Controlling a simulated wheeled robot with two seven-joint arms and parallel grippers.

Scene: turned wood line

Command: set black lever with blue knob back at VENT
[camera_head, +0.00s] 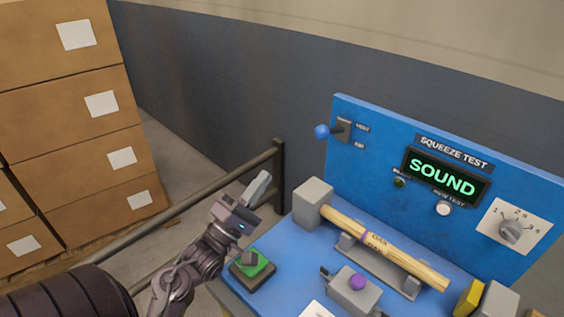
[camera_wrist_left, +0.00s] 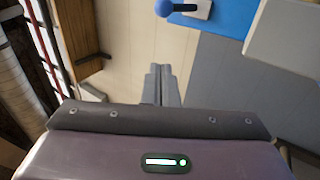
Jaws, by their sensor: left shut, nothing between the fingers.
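The lever's blue knob (camera_head: 321,131) sticks out to the left from a grey mount (camera_head: 344,130) at the upper left of the blue panel (camera_head: 400,137). Two small labels stand beside the mount; the lever lies nearer the upper one, and their words are too small to read surely. The blue knob also shows at the top of the left wrist view (camera_wrist_left: 163,8). My left gripper (camera_head: 263,180) is shut and empty, below and to the left of the knob, apart from it. Its closed fingers show in the wrist view (camera_wrist_left: 162,84). My right gripper is not in view.
A display (camera_head: 445,177) reads SOUND. A turned wooden piece (camera_head: 395,250) lies in a cradle by a grey block (camera_head: 313,203). A dark railing (camera_head: 215,213) and stacked cartons (camera_head: 75,120) stand left.

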